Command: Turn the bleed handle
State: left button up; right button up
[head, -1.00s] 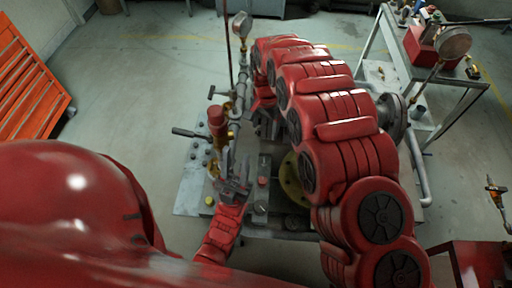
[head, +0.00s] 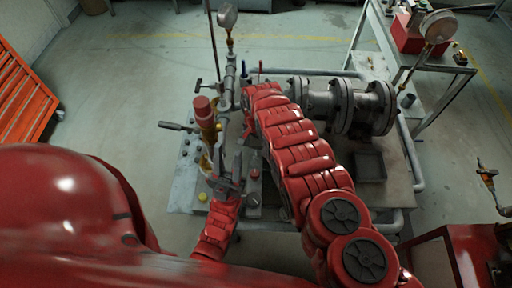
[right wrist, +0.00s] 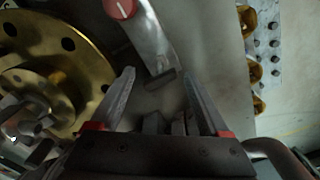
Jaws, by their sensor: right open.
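In the right wrist view, a grey lever-like part with a dark end (right wrist: 162,78) lies between my right fingertips. A red round knob (right wrist: 120,9) is above it. I cannot tell for certain which part is the bleed handle. My right gripper (right wrist: 158,76) is open, its fingers on either side of the dark end, with no visible grip. In the head view my right arm hides that gripper. My left gripper (head: 228,178) is low beside the rig's front left, near a small red knob (head: 254,173); its jaw state is unclear.
The rig carries a red-topped brass valve (head: 205,115), a black lever (head: 175,126), a gauge (head: 227,15) and a flanged grey pipe (head: 325,105). A large brass flange (right wrist: 50,75) stands left of my right fingers. Brass fittings (right wrist: 252,70) line the right.

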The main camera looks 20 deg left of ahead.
jog(key=shift+f+b, duration=0.4)
jog(key=shift+f, duration=0.7)
grip_shut()
